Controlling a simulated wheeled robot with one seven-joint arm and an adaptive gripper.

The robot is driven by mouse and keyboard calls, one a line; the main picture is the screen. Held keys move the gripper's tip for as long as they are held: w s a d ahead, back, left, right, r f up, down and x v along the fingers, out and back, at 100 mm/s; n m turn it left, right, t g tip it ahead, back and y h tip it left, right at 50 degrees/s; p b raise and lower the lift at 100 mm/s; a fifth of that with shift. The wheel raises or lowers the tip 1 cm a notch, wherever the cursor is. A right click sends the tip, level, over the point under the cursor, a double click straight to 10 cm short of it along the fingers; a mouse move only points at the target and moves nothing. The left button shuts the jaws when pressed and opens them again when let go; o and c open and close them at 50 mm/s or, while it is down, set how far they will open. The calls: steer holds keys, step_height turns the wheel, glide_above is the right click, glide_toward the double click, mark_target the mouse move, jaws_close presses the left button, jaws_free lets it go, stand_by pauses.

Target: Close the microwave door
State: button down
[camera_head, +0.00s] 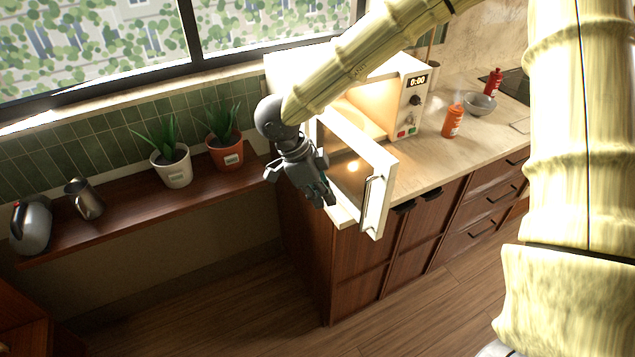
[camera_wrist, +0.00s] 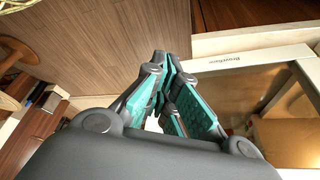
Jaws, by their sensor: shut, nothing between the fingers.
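The cream microwave (camera_head: 412,98) stands on the counter with its lit cavity (camera_head: 372,108) exposed. Its door (camera_head: 382,165) is wide open, swung out past the counter's front edge, with a dark window and a handle (camera_head: 373,200) at the free end. My gripper (camera_head: 328,198) is shut and empty, to the left of the door on its outer side, pointing down. I cannot tell whether it touches the door. In the wrist view my gripper's teal-padded fingers (camera_wrist: 166,75) come together, and the door's frame (camera_wrist: 235,62) with small lettering lies to their right.
Two potted plants (camera_head: 173,167) (camera_head: 225,150), a metal pitcher (camera_head: 84,200) and a kettle (camera_head: 31,226) stand on the wooden shelf at left. An orange bottle (camera_head: 453,121), a grey bowl (camera_head: 479,104) and a red bottle (camera_head: 494,82) are right of the microwave. Floor in front is clear.

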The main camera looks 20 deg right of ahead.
steer(key=s+d+f+p, duration=0.2)
steer(key=d+f+p, duration=0.1)
steer(key=d, duration=0.2)
steer(key=shift+s+f, duration=0.2)
steer(key=shift+f, duration=0.2)
steer(key=shift+d, duration=0.15)
